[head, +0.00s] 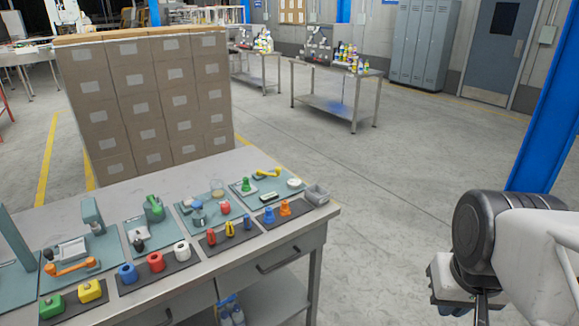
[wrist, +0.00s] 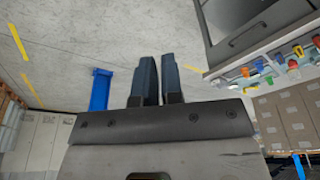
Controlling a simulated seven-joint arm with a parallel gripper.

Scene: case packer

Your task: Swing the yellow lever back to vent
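The yellow lever (head: 267,174) lies at the far right of the bench, on a teal plate. Its arm is low and slants to one side, with a knob at the end. It is too small to pick out surely in the wrist view. My gripper (wrist: 159,78) shows two dark fingers close together with a thin slit between them. Nothing is seen held in it.
The bench (head: 330,214) carries several fixtures, including an orange lever (head: 72,267), a green part (head: 154,208), colored rings and pegs. Stacked cartons (head: 150,105) stand behind. Floor between bench and my arm is clear.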

